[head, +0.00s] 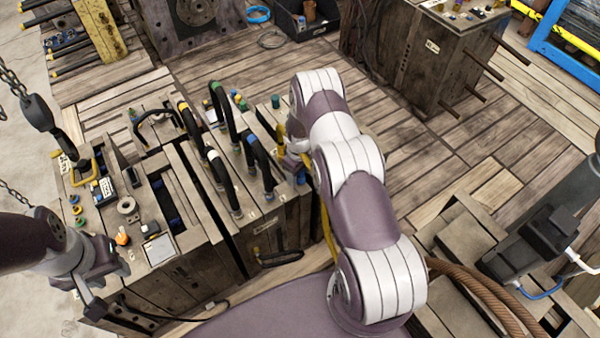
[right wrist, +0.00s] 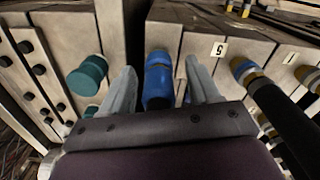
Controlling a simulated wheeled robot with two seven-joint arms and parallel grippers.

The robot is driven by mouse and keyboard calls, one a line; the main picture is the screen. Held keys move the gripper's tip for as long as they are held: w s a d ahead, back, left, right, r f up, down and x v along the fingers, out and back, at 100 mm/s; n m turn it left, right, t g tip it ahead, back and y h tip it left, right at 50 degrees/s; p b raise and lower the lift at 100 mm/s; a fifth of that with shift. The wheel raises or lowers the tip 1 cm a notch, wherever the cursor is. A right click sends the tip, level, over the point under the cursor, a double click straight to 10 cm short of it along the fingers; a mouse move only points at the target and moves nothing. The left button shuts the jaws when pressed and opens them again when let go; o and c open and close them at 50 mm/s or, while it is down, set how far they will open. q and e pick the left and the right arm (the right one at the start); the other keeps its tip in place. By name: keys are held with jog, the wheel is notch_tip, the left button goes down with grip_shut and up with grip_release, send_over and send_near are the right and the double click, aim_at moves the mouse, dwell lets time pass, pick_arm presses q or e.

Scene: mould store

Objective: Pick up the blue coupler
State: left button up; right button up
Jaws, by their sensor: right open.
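The blue coupler (right wrist: 158,82) sticks out of the wooden block face in the right wrist view. It stands between the two fingers of my right gripper (right wrist: 160,90). The fingers are apart, with a gap to the coupler on each side, and its lower end is partly hidden by the gripper body. In the head view my right arm hides most of that gripper, and a small blue patch (head: 301,177) shows beside it, probably the coupler. My left gripper (head: 92,292) hangs at the lower left, away from the coupler; its jaw gap is unclear.
A teal coupler (right wrist: 88,76) stands left of my right gripper. Several black hoses (head: 222,115) arch over the mould blocks. Wooden floor (head: 400,150) is open beyond.

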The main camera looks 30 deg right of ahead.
jog(key=shift+f, duration=0.4)
grip_shut()
jog(key=shift+r, duration=0.1)
notch_tip(320, 180, up, 4)
jog(key=shift+w+r, duration=0.1)
jog(key=shift+r, duration=0.05)
jog(key=s+r, duration=0.6)
jog(key=s, duration=0.5)
jog(key=shift+s+d+r, duration=0.35)
jog(key=shift+s+d, duration=0.05)
